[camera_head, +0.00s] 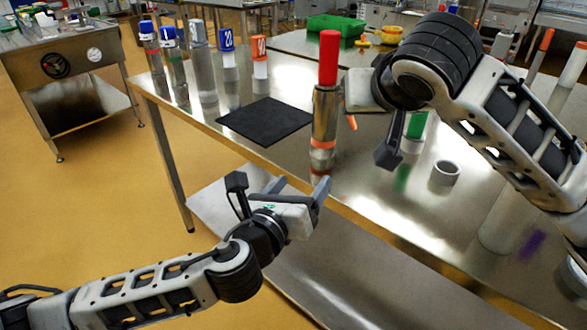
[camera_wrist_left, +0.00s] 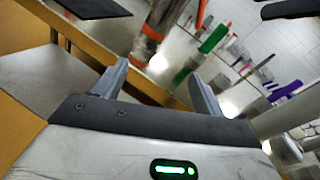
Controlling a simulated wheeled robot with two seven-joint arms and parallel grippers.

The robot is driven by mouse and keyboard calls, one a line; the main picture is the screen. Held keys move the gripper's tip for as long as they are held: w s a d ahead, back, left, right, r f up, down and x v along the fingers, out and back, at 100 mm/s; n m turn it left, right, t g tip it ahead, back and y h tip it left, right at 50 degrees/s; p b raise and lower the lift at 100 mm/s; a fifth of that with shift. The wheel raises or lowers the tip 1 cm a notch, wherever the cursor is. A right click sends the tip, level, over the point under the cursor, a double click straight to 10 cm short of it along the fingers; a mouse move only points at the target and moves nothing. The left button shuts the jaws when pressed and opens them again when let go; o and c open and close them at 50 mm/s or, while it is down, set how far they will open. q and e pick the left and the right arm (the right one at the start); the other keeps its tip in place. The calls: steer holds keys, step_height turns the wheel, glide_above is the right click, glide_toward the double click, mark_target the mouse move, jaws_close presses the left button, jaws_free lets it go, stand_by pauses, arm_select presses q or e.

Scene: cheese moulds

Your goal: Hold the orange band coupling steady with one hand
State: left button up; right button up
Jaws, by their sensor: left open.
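The orange band coupling (camera_head: 322,146) is an orange band around the lower part of an upright metal cylinder with a red top, near the table's front edge. It also shows in the left wrist view (camera_wrist_left: 150,34), beyond the fingertips and roughly between them. My left gripper (camera_head: 298,184) is open and empty, in front of the table edge and short of the cylinder; its two fingers show apart in the left wrist view (camera_wrist_left: 158,70). My right gripper (camera_head: 376,118) is to the right of the cylinder, mostly hidden by its own wrist; its fingers are not clear.
A black mat (camera_head: 265,121) lies left of the cylinder on the shiny metal table. Several capped cylinders stand behind it, including one with an orange cap (camera_head: 259,47). A lower shelf (camera_head: 330,270) lies under the table.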

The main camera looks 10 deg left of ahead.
mark_target(320, 133)
arm_select(q)
steer(key=w+d+m, duration=0.1)
steer(key=w, duration=0.4)
steer(key=w+d+r+m, duration=0.1)
steer(key=w, duration=0.5)
steer(key=w+d+r+m+t, duration=0.1)
steer(key=w+d, duration=0.1)
steer(key=w, duration=0.3)
steer(key=shift+w+r, duration=0.25)
steer(key=shift+w, duration=0.1)
